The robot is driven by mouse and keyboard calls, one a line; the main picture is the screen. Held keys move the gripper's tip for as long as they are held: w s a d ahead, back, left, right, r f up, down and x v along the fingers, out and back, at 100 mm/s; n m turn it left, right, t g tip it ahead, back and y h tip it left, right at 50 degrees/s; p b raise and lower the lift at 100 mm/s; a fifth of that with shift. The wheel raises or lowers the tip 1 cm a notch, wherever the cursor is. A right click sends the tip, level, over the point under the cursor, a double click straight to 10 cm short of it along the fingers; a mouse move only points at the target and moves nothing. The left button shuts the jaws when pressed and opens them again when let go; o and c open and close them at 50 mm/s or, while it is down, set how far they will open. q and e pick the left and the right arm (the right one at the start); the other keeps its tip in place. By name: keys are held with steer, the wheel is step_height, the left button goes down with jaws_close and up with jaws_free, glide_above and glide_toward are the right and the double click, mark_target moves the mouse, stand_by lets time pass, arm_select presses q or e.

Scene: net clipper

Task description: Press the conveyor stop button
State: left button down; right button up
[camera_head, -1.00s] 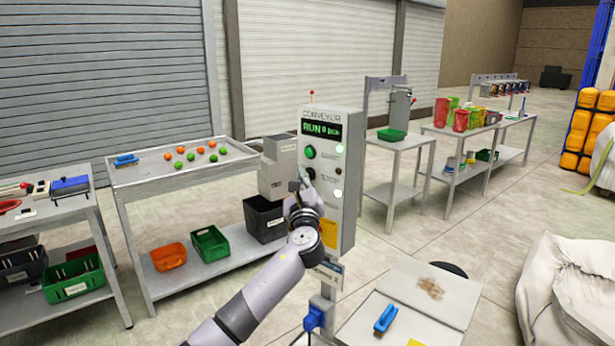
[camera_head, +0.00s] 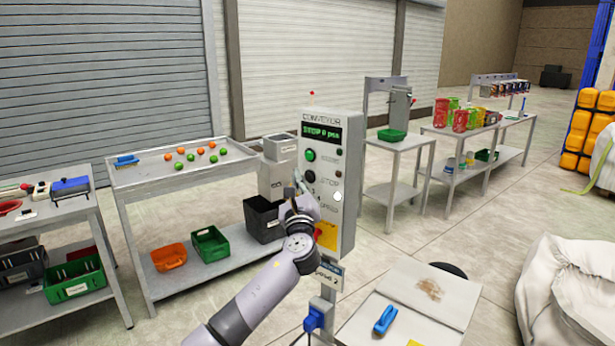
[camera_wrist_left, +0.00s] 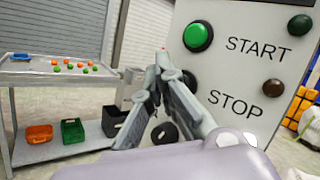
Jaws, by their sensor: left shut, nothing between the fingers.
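The grey conveyor control box (camera_head: 346,132) stands on a post, and its display (camera_head: 321,132) reads STOP. The green start button (camera_head: 310,155) is above the dark round stop button (camera_head: 310,177). In the left wrist view the green button (camera_wrist_left: 198,36) and the STOP label (camera_wrist_left: 234,105) are clear, while the dark stop button (camera_wrist_left: 189,79) is partly hidden behind a finger. My left gripper (camera_head: 298,176) is shut and empty, just left of the stop button in the picture. Its fingertips (camera_wrist_left: 162,62) appear apart from the button. My right gripper is not in view.
A table (camera_head: 130,180) with orange and green balls stands to the left, with bins on its lower shelf. A low grey table (camera_head: 455,295) with a blue-handled tool (camera_head: 385,319) is at the front right. A white sack (camera_head: 565,290) is at the far right.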

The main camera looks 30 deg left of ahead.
arm_select(q)
steer(key=s, duration=0.1)
steer(key=s+p, duration=0.1)
steer(key=s, duration=0.1)
steer(key=s+p, duration=0.1)
steer(key=s, duration=0.1)
steer(key=shift+a, duration=0.4)
steer(key=shift+f, duration=0.1)
stand_by(0.7)
